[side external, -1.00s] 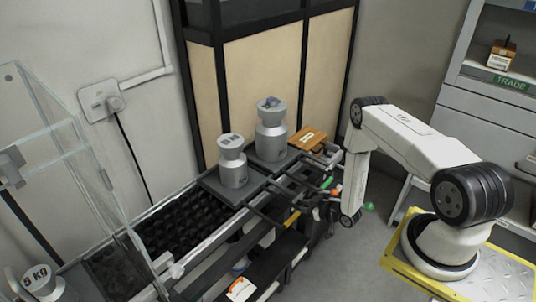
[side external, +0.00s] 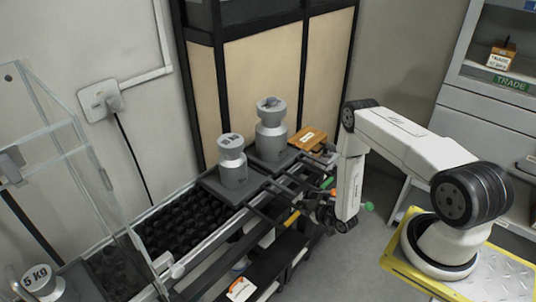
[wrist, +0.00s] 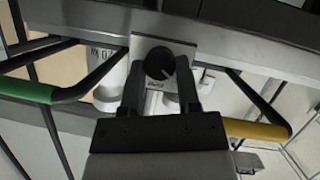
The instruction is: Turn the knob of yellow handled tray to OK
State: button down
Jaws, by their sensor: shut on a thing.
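The knob (wrist: 158,64) is a black round dial with a pale pointer mark, on a grey plate in the wrist view. The pointer slants to the lower right; the lettering around it is too small to read. My gripper (wrist: 160,80) has its two dark fingers on either side of the knob, shut on it. A yellow handle (wrist: 258,130) is to the right and a green handle (wrist: 28,92) to the left. In the side external view the yellow handle (side external: 292,218) is on the tray rack's front; my gripper (side external: 326,214) is partly hidden among dark parts there.
Two grey weights, a smaller one (side external: 232,163) and a larger one (side external: 270,130), stand on dark plates atop the rack. An orange-brown box (side external: 307,138) lies behind. A glass enclosure (side external: 75,160) stands at left.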

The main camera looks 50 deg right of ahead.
jog(key=shift+c, duration=1.6)
grip_release()
jog(key=v, duration=0.7)
jog(key=shift+s, duration=0.4)
jog(key=shift+w+r, duration=0.1)
jog(key=shift+r, duration=0.05)
